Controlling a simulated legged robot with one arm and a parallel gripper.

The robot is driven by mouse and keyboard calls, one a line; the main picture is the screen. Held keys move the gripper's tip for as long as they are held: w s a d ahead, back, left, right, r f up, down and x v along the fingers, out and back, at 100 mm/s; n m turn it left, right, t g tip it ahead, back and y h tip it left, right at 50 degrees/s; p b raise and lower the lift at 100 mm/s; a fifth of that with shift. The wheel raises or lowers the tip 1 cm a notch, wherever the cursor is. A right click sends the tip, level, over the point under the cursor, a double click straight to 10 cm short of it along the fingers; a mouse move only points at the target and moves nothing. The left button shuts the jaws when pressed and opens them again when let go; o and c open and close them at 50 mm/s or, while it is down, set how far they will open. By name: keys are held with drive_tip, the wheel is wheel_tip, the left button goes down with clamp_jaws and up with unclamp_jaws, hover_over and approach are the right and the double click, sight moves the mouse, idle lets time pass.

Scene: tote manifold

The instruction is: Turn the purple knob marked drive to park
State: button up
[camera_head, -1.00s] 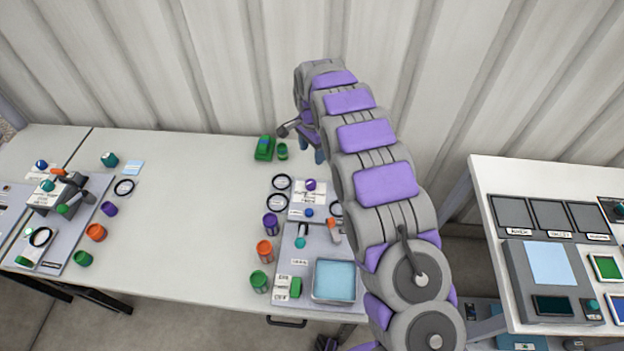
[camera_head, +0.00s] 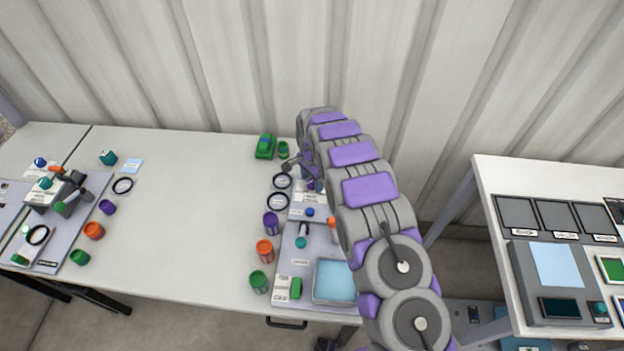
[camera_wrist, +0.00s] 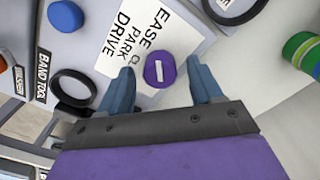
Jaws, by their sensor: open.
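The purple knob (camera_wrist: 159,69) has a white pointer line and stands on a light panel beside a white label (camera_wrist: 133,38) reading EASE, PARK and DRIVE. In the wrist view my gripper (camera_wrist: 159,80) is open, with one blue finger on each side of the knob and gaps between the fingers and the knob. In the head view my gripper (camera_head: 303,168) is over the upper part of the right-hand panel, and my arm hides the knob there.
A black ring (camera_wrist: 73,88) lies left of the gripper, near a blue knob (camera_wrist: 65,16). A green cylinder (camera_wrist: 303,53) stands to the right. In the head view, a blue tray (camera_head: 335,281) and several coloured cups stand nearby. The table's middle (camera_head: 190,215) is clear.

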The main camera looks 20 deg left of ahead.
drive_tip(key=shift+a, duration=0.1)
drive_tip(key=shift+c, duration=0.9)
drive_tip(key=c, duration=0.9)
drive_tip(key=shift+r, duration=0.1)
drive_tip(key=shift+n, duration=0.3)
drive_tip(key=n+p, duration=0.2)
drive_tip(key=n, duration=0.1)
drive_tip(key=shift+w+r+n, duration=0.15)
drive_tip(key=shift+r+n, duration=0.05)
drive_tip(key=shift+n, duration=0.1)
drive_tip(key=n+p, duration=0.2)
drive_tip(key=n, duration=0.3)
drive_tip(key=shift+p, duration=0.3)
drive_tip(key=shift+a+n, duration=0.1)
drive_tip(key=shift+n, duration=0.3)
